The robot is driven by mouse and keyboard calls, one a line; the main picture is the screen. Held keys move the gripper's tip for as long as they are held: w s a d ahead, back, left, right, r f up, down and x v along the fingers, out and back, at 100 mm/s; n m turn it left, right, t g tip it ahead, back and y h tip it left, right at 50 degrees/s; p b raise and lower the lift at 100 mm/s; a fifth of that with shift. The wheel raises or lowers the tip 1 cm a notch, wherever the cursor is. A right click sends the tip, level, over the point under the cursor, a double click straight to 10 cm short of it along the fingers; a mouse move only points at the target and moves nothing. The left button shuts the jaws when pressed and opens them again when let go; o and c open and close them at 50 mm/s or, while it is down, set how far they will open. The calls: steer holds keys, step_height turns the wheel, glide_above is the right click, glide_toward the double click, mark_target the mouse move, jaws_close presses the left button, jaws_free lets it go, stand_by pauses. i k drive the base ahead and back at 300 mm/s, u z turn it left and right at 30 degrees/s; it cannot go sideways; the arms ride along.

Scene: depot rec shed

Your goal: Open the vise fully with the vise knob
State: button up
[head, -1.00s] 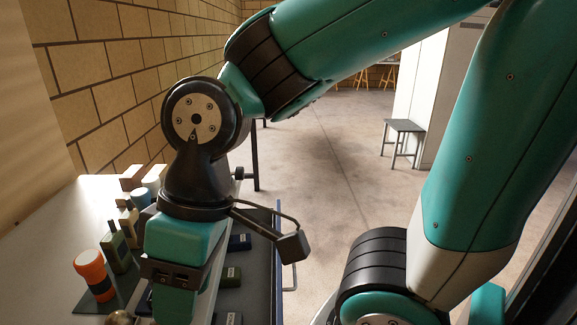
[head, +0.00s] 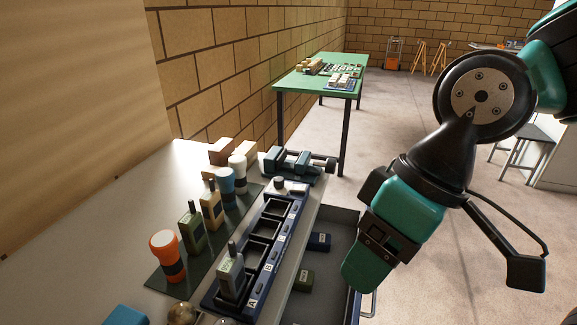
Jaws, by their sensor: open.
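The vise (head: 292,166) is a small blue-grey bench vise at the far right end of the white bench. Its jaw blocks stand up on a dark base; how wide the gap between them is cannot be made out well. The dark vise knob (head: 328,165) is at its right end, over the bench edge. My gripper (head: 364,268) is at the right, above the open drawer, nearer to me than the vise and apart from it. It points down and holds nothing visible. Its fingertips are hard to make out.
On the bench (head: 105,215), a blue charger rack (head: 262,255) holds a handset. An open drawer (head: 335,245) juts out with small boxes inside.

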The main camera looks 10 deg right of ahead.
mark_target(330, 165)
steer(key=z, duration=0.3)
steer(key=k, duration=0.5)
steer(key=z, duration=1.1)
steer(key=i, duration=0.75)
steer(key=u, duration=0.85)
steer(key=i, duration=0.7)
steer(key=u, duration=0.75)
